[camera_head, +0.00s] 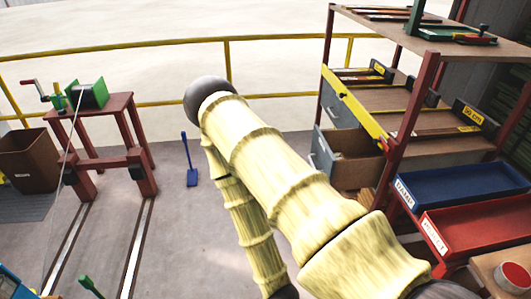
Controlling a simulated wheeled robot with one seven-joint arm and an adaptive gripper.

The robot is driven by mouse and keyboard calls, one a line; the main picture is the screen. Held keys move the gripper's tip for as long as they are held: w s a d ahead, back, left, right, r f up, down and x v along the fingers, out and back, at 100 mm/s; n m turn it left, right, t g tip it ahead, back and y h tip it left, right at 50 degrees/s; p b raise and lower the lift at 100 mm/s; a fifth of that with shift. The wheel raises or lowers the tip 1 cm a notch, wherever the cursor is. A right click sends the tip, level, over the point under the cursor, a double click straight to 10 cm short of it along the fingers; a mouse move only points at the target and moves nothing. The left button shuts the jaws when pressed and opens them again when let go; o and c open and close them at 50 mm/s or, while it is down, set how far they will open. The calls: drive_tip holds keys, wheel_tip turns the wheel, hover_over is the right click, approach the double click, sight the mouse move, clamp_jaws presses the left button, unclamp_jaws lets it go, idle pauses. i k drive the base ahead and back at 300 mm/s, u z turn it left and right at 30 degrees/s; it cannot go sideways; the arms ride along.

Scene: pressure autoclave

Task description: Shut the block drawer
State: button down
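A drawer with a grey front (322,154) and a brown inside (357,142) stands pulled out to the left from the lower part of the shelf rack at the right. I see no readable label on it, so I cannot tell for sure that it is the block drawer. Another grey front (340,106) shows just above it. My yellow arm runs from the bottom right up to a dark joint and back down to the bottom middle, left of the drawer. My gripper is not in view.
The red-brown rack (417,97) has a yellow bar (354,108) across its side. A blue tray (455,184) and a red tray (475,228) are in front. A blue upright tool (190,160) and a red-brown stand (110,128) are left. Grey floor between is clear.

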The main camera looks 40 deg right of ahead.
sight(364, 164)
drive_tip(key=u, duration=0.15)
drive_tip(key=i, duration=0.75)
drive_tip(key=z, duration=0.85)
drive_tip(key=i, duration=0.75)
drive_tip(key=z, duration=0.9)
